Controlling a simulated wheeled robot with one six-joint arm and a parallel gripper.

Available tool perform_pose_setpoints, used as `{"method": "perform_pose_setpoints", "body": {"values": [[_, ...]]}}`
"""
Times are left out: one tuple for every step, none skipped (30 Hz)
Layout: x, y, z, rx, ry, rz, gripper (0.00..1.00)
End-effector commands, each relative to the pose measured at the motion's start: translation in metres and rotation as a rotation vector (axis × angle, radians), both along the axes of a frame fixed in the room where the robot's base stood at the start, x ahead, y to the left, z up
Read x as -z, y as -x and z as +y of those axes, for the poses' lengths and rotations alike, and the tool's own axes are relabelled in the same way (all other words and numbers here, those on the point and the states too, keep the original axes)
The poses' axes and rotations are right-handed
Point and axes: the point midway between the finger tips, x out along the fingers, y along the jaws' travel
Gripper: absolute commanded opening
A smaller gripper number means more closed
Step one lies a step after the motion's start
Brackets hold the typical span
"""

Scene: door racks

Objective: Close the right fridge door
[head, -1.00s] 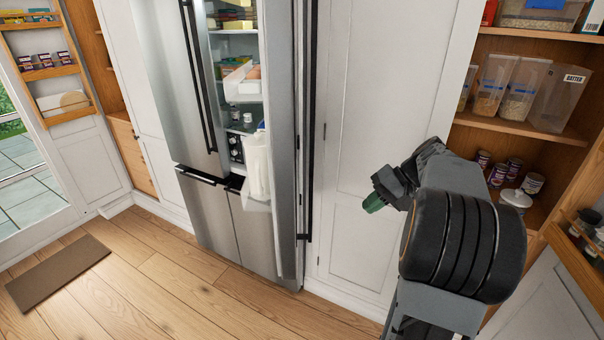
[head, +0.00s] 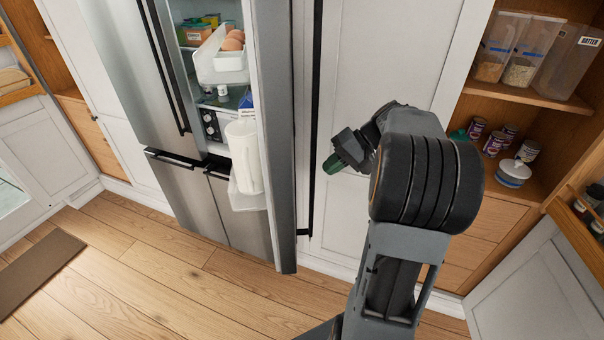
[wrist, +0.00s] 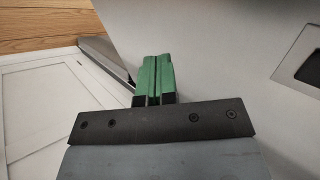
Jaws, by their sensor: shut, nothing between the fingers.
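The right fridge door (head: 276,130) stands wide open in the head view, seen nearly edge-on, with its shelves facing left. Its inner bins hold eggs (head: 233,40) and a white jug (head: 243,156). A long dark handle (head: 314,120) runs down its outer side. My gripper (head: 333,165) is to the right of the door, apart from the handle in the picture. In the wrist view the green fingers (wrist: 153,75) are together and empty, in front of a plain grey surface that looks like the door's outer face.
The left fridge door (head: 120,70) is shut. A white cabinet panel (head: 375,60) stands behind my arm. Open shelves (head: 530,95) with containers and cans are at the right. The wooden floor (head: 180,270) is clear, with a brown mat (head: 35,265) at left.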

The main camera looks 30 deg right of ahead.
Motion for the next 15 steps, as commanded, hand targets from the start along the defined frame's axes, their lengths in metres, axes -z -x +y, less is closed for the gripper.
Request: {"method": "perform_pose_setpoints", "body": {"values": [[0.005, -0.003, 0.008, -0.004, -0.003, 0.002, 0.0], [0.009, -0.004, 0.013, -0.005, -0.003, 0.001, 0.0], [0.014, -0.006, 0.018, -0.005, -0.002, 0.001, 0.0], [0.018, -0.007, 0.021, -0.004, -0.002, 0.002, 0.0], [0.021, -0.009, 0.025, -0.004, -0.002, 0.002, 0.0], [0.026, -0.01, 0.029, -0.004, -0.002, 0.002, 0.0], [0.029, -0.011, 0.032, -0.003, -0.002, 0.002, 0.0], [0.03, -0.013, 0.036, -0.002, 0.0, 0.001, 0.0], [0.028, -0.015, 0.042, -0.003, -0.001, 0.0, 0.0], [0.028, -0.016, 0.045, -0.002, 0.0, -0.001, 0.0], [0.028, -0.017, 0.048, -0.002, 0.0, -0.001, 0.0], [0.029, -0.019, 0.052, -0.002, 0.0, -0.001, 0.0], [0.029, -0.02, 0.055, -0.001, 0.0, -0.001, 0.0], [0.029, -0.021, 0.057, 0.0, 0.0, -0.001, 0.0], [0.029, -0.022, 0.06, 0.001, 0.0, -0.001, 0.0]]}}
